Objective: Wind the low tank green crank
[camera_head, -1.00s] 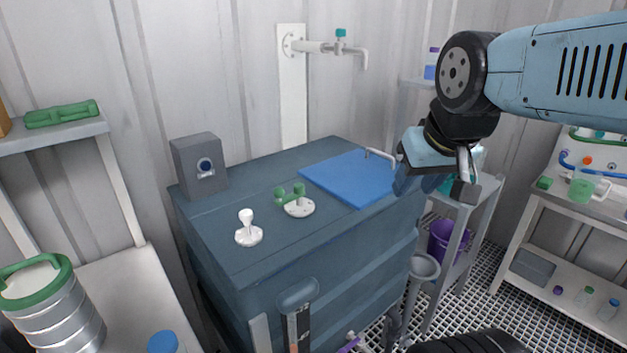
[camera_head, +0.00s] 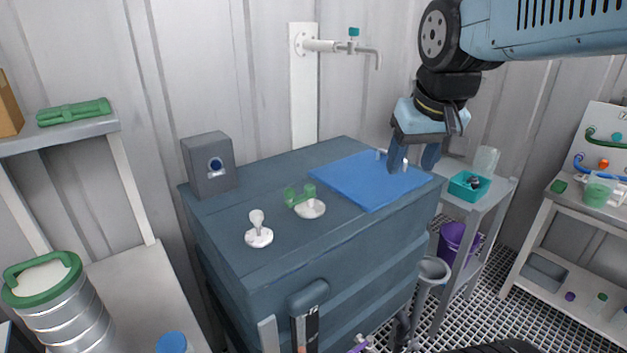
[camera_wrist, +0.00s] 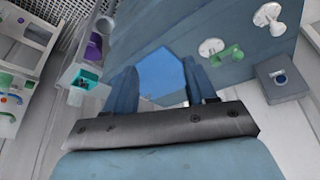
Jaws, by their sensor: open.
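The low tank (camera_head: 262,270) is a dark blue-grey box with a flat top. The green crank (camera_head: 300,196) sits on a white round disc near the middle of its top. In the wrist view the green crank (camera_wrist: 231,54) is at the upper right, beside its white disc. My gripper (camera_head: 411,166) hangs over the right end of the tank, above the blue panel (camera_head: 350,188), to the right of the crank. Its two fingers point down and stand apart, with nothing held between them. In the wrist view my gripper (camera_wrist: 163,85) frames the blue panel.
A white knob (camera_head: 258,232) stands left of the crank, and a grey box with a round dial (camera_head: 208,164) is at the back left. A tap (camera_head: 345,46) juts from the wall behind. A teal tray (camera_head: 469,187) is on a shelf at right.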

